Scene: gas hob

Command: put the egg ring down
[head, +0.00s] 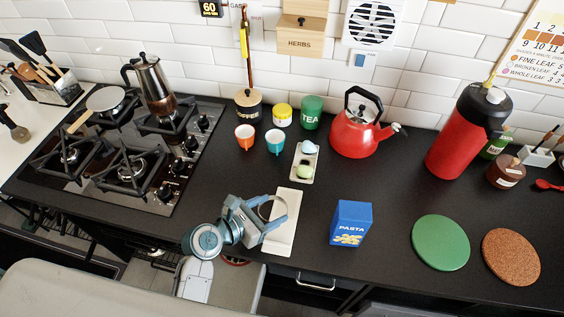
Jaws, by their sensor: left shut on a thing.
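My left gripper (277,210) is above the cream rectangular tray (283,239) near the front edge of the worktop. It is shut on the egg ring (263,208), a thin ring that shows only in part. The gripper's fingers and body hide the rest of the ring. I cannot tell whether the ring touches the tray. My right gripper is not in view.
A blue pasta box (350,223) stands right of the tray. A small tray (303,177) with egg-shaped things lies behind it. The gas hob (128,160) is at left, the red kettle (357,135) behind. Dark worktop between box and kettle is clear.

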